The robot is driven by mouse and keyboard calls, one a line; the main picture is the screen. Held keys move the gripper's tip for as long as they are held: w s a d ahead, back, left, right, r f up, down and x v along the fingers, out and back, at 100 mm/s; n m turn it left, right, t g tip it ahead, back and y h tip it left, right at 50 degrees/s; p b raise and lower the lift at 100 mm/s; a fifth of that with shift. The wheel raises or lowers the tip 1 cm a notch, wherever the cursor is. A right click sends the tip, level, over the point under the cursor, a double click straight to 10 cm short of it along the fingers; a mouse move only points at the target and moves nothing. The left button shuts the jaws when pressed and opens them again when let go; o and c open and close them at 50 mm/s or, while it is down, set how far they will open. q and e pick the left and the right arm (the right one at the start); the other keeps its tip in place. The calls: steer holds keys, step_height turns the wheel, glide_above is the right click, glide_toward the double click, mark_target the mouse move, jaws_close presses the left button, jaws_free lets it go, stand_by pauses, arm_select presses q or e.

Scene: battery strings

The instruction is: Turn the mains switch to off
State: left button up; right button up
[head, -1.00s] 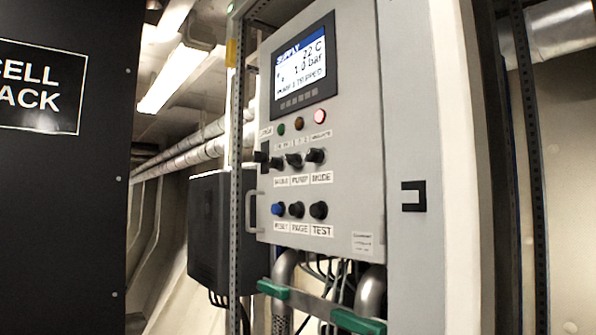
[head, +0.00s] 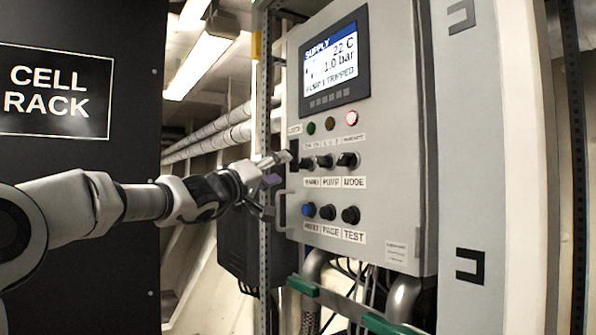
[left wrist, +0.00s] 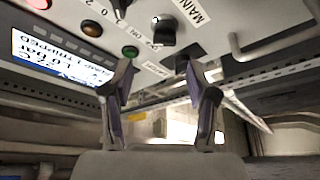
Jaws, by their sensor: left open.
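The mains switch (head: 306,163) is a black rotary knob at the left of the upper knob row, above a label that reads as MAINS. It also shows in the left wrist view (left wrist: 164,32), beside the MAIN label; its exact pointer position is too small to tell. My left gripper (head: 279,168) is at the panel's left edge, just left of the knob. In the left wrist view my left gripper (left wrist: 160,80) is open and empty, its two fingers apart below the knob, not around it. My right gripper is not in view.
The pump knob (head: 325,161) and mode knob (head: 347,160) sit close by. A red lamp (head: 351,118) glows. A handle (head: 281,212) juts from the left edge.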

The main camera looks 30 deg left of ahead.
mark_target(299, 165)
arm_select(q)
steer(key=p+x, duration=0.5)
steer(key=x, duration=0.2)
steer(key=shift+w+f, duration=0.15)
steer(key=shift+w+d+f, duration=0.1)
steer(key=shift+w, duration=0.25)
steer(key=shift+f, duration=0.1)
jaws_close()
